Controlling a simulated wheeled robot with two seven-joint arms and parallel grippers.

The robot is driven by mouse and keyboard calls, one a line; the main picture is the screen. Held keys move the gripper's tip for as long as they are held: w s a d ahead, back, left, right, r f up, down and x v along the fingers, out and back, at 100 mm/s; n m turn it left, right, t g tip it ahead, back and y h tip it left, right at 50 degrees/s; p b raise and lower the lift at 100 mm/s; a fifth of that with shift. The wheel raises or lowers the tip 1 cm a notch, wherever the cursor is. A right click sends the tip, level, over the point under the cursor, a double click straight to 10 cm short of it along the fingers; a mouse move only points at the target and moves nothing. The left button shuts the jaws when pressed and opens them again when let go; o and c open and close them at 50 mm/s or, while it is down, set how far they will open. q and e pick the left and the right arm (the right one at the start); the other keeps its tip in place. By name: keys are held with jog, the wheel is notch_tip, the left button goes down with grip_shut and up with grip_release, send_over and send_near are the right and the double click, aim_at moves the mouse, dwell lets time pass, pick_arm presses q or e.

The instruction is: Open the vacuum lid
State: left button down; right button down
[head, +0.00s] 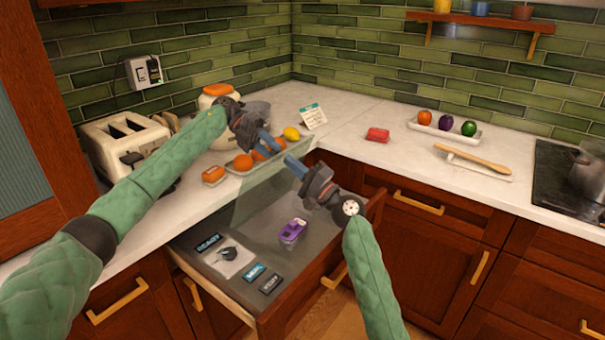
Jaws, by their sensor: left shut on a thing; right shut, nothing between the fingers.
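The vacuum drawer (330,283) is pulled out below the counter corner. Its lid (248,200) is a clear, greenish pane that stands tilted up at the back of the drawer, with its upper edge near the counter. My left gripper (272,146) is shut at the lid's upper edge; the exact grip is partly hidden. My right gripper (292,163) is shut and empty, close to the lid's upper right part and above the drawer. A purple pack (293,231) lies inside the drawer. A panel with a READY label (208,243) is at the drawer's left front.
A tray of oranges (243,163) and a lemon (291,133) sit on the counter just behind the grippers. A toaster (128,140) and an orange-lidded jar (213,97) stand to the left. The counter to the right holds a red block (378,135) and a wooden spoon (478,161).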

pick_arm(q)
jog(key=shift+d+r, duration=0.1)
jog(key=shift+r, duration=0.05)
pick_arm(e)
jog(key=shift+w+a+r, duration=0.15)
jog(key=shift+w+a, duration=0.05)
jog(key=shift+w+a+r, duration=0.35)
jog(key=shift+w+a, duration=0.05)
jog(key=shift+a, duration=0.1)
pick_arm(q)
jog(key=shift+d, duration=0.1)
